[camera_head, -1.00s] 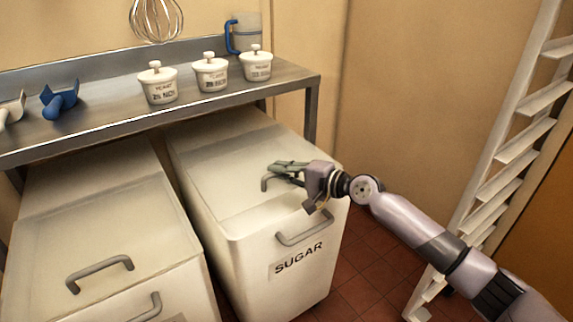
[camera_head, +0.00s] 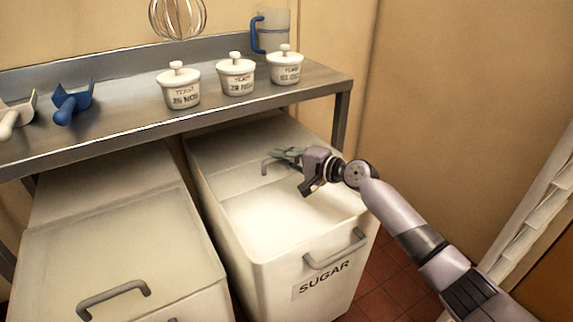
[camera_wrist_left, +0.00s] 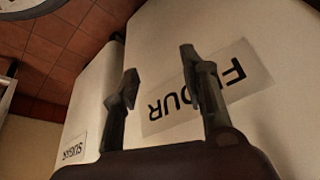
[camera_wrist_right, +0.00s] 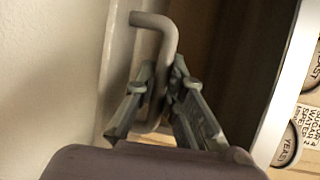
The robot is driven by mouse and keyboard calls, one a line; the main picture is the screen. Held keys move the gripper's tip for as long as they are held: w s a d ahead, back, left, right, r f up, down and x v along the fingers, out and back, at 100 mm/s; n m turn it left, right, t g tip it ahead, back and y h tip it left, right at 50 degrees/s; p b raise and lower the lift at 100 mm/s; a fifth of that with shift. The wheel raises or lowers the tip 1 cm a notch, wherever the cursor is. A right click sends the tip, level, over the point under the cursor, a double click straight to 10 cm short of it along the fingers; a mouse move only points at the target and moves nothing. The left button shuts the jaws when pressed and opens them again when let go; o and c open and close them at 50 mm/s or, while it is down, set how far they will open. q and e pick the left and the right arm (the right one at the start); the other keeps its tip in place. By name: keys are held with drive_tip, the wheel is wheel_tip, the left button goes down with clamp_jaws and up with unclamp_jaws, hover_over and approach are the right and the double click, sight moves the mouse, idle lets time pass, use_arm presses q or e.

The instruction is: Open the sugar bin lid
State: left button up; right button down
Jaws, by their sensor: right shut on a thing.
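The sugar bin (camera_head: 275,265) is a white bin labelled SUGAR, standing right of the other bin. Its lid (camera_head: 225,160) is slid back toward the shelf, and the front part of the bin is open with white sugar (camera_head: 270,215) showing. My right gripper (camera_head: 285,158) is at the lid's grey handle (camera_head: 266,167). In the right wrist view its fingers (camera_wrist_right: 160,95) are shut on the bent handle (camera_wrist_right: 160,35). My left gripper (camera_wrist_left: 160,85) shows only in its wrist view, fingers apart and empty in front of the flour bin's label (camera_wrist_left: 205,95).
The flour bin (camera_head: 120,235) stands at the left with its lid closed. A metal shelf (camera_head: 215,115) overhangs the backs of the bins, bearing several white pots, a blue scoop (camera_head: 72,103) and a jug (camera_head: 272,32). A white rack (camera_head: 520,235) stands at the right.

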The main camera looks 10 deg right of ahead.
drive_tip(key=shift+w+a+f, duration=0.1)
drive_tip(key=shift+w+a, duration=0.1)
drive_tip(key=shift+w, duration=0.4)
use_arm(q)
drive_tip(key=shift+w+r+t, duration=0.2)
drive_tip(key=shift+w+t, duration=0.1)
drive_tip(key=shift+w, duration=0.55)
use_arm(e)
drive_tip(key=c, duration=1.9)
unclamp_jaws()
use_arm(q)
drive_tip(key=shift+d, duration=0.1)
use_arm(e)
drive_tip(key=v, duration=1.2)
